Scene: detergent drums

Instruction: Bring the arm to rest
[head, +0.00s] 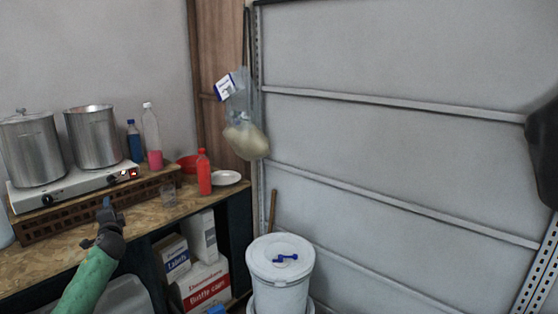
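My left arm comes in from the bottom left with a green sleeve-like link. Its dark gripper (106,205) is over the front part of the wooden worktop (40,268), left of a clear glass (168,193). The gripper is small and seen from behind, so I cannot tell whether its fingers are open or hold anything. A dark shape at the right edge may be part of my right arm; no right gripper fingers show.
Two metal pots (94,137) stand on a hotplate (75,188) at the back left. A red bottle (204,175) and a white plate (227,178) are near the worktop's right end. A white lidded drum (280,287) stands right of the worktop, with a blue item (285,258) on its lid.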

